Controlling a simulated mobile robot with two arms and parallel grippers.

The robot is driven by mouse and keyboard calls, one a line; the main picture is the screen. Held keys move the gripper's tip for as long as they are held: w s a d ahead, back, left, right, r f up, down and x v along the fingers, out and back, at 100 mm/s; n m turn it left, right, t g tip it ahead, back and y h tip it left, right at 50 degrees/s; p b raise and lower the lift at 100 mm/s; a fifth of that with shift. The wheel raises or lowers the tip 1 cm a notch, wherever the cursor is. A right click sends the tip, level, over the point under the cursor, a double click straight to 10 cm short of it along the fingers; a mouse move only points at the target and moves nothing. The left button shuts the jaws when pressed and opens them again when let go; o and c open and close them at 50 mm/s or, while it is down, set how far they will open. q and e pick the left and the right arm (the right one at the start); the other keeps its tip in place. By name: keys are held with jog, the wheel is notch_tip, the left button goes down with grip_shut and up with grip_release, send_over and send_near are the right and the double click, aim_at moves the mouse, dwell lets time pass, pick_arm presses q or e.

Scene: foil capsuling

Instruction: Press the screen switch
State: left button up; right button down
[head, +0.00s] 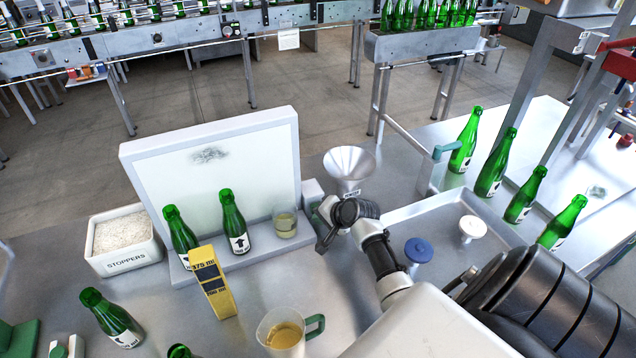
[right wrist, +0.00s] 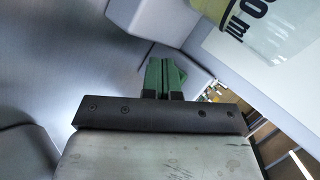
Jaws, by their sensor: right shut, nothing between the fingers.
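The screen (head: 230,180) is an upright pale panel in a light frame, with a dark smudge near its top. A small grey box (head: 312,198) stands at its right end. I cannot make out a switch on it. My right gripper (head: 322,246) is by the right end of the screen's base, near this box. In the right wrist view its green fingertips (right wrist: 163,75) are together and empty, close to the pale base edge. Whether they touch anything is unclear. My left gripper is not in view.
Two green bottles (head: 234,222) and a beaker (head: 285,222) stand on the screen's base. A yellow gauge block (head: 212,283), a jug (head: 283,335) and a stoppers bin (head: 122,240) are nearby. A funnel (head: 349,165) stands behind my right gripper.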

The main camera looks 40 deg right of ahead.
jog(key=shift+w, duration=0.15)
dwell(0.4)
jog(key=shift+w+d+r, duration=0.1)
jog(key=shift+w, duration=0.1)
